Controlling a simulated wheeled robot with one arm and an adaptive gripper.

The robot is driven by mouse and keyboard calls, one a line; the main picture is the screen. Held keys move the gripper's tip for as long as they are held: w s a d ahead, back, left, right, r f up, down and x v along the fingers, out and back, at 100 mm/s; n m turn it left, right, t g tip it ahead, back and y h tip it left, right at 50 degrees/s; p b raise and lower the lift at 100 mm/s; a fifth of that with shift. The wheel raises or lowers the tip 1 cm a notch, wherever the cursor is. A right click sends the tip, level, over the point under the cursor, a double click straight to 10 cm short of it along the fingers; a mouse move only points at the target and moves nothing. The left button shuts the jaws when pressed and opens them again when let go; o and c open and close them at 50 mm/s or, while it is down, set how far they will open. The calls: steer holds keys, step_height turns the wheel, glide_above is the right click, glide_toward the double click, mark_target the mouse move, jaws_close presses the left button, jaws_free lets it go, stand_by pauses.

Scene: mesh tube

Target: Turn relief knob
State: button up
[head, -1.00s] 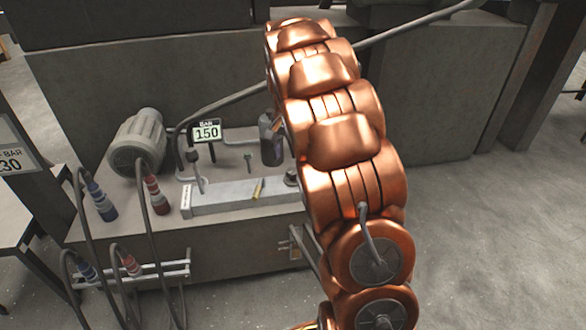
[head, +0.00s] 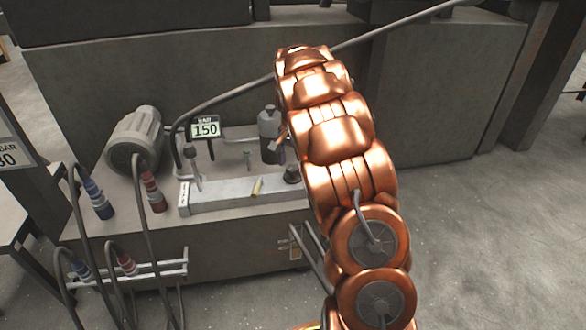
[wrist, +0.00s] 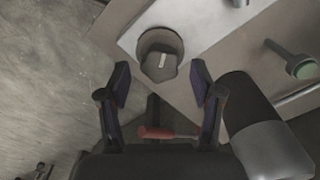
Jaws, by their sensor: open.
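The dark relief knob (wrist: 162,60) shows in the wrist view with a short white mark on its top. It sits in a round collar near the edge of a pale metal block (wrist: 205,22). My gripper (wrist: 160,82) is open, its two fingers apart on either side of the space just below the knob in the picture. They do not appear to touch it. In the head view the knob looks like a small dark cap (head: 292,174) on the right end of the block, beside my copper arm, which hides the gripper's fingers.
A dark cylinder (head: 269,143) stands close behind the knob and shows near the right finger in the wrist view (wrist: 262,135). A display (head: 205,130) reads 150 BAR. A grey motor (head: 135,140) and hoses are left.

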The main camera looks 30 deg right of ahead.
steer(key=shift+f, duration=0.55)
steer(key=c, duration=1.1)
steer(key=shift+c, duration=0.2)
steer(key=shift+r, duration=0.15)
